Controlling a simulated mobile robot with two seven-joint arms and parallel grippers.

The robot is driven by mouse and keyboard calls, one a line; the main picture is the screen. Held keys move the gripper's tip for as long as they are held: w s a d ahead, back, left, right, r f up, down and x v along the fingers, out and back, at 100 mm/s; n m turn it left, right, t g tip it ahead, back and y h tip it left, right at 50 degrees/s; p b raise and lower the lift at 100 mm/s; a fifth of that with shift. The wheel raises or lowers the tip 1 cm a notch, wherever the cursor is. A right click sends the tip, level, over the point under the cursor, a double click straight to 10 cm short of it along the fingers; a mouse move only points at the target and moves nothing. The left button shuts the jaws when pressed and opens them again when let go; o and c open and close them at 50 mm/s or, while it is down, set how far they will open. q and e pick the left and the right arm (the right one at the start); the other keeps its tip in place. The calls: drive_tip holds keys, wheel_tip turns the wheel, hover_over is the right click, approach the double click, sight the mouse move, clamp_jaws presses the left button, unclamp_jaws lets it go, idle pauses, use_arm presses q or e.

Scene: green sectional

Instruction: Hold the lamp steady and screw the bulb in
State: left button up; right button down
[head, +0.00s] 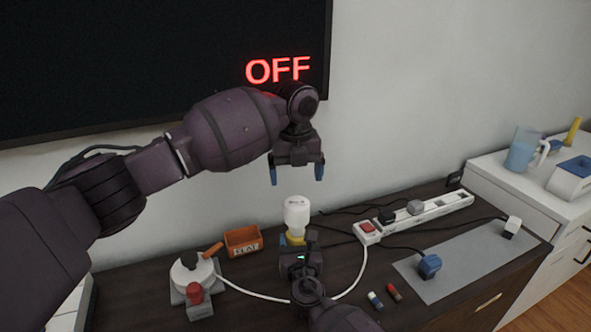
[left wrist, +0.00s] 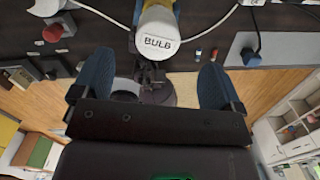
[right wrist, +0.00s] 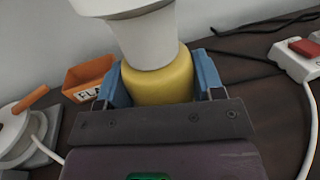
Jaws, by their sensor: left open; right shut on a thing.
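The white bulb (head: 297,214) stands upright on top of the yellow lamp base (head: 294,239). In the left wrist view the bulb (left wrist: 158,40) shows its end with the word BULB. In the right wrist view the white bulb (right wrist: 148,40) sits on the yellow lamp base (right wrist: 158,84); whether it is fully seated cannot be told. My right gripper (right wrist: 160,88) is shut on the yellow lamp base, a blue finger on each side. My left gripper (head: 297,176) is open and empty, pointing down above the bulb, with a clear gap between.
A white power strip (head: 425,214) with a red switch and plugs lies to the right. An orange bin (head: 243,241) and a white device with a red button (head: 195,290) are on the left. A grey mat (head: 470,262) holds a blue plug (head: 429,265). A wall screen reads OFF (head: 278,69).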

sight(295, 204)
use_arm(q)
drive_tip(key=n, duration=0.3)
drive_tip(key=r+n, duration=0.1)
drive_tip(key=n, duration=0.3)
drive_tip(key=shift+s, duration=0.15)
drive_tip(key=n, duration=0.6)
drive_tip(key=shift+s+r+n, duration=0.2)
drive_tip(key=shift+r+n, duration=0.1)
drive_tip(key=shift+n, duration=0.1)
drive_tip(key=n, duration=0.7)
drive_tip(key=shift+s+g, duration=0.2)
drive_tip(key=shift+g, duration=0.1)
drive_tip(key=n, duration=0.6)
drive_tip(key=shift+s, duration=0.1)
wheel_tip(295, 204, down, 12)
